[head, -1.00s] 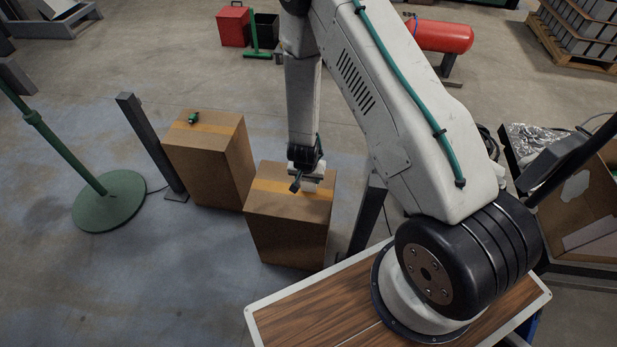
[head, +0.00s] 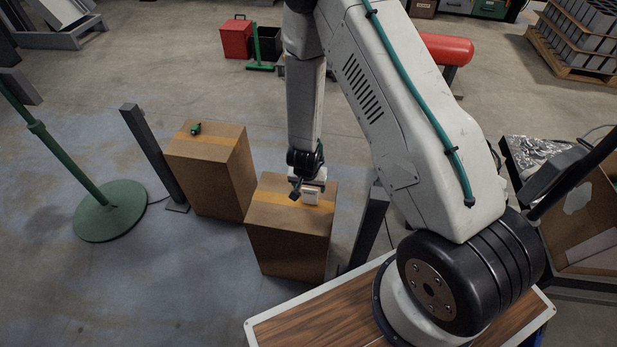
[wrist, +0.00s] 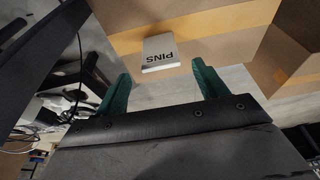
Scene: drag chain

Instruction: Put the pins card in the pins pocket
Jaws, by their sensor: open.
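The pins card (wrist: 160,54) is a small pale card with dark "PINS" lettering, upside down in the wrist view. It shows against the nearer cardboard box (wrist: 215,22), close beyond the fingertips. My gripper (wrist: 161,72) has two green fingers, spread apart with nothing between them. The card lies in line with the gap between them. In the head view my gripper (head: 308,184) is over the top of the nearer cardboard box (head: 290,240). A small white shape shows there, and I cannot tell whether it is the card. I cannot make out the pins pocket.
A second cardboard box (head: 212,180) stands to the left with a small green object (head: 196,129) on top. Grey posts (head: 152,155) stand beside the boxes. A green round-based stand (head: 110,211) is further left. Open floor lies in front of the boxes.

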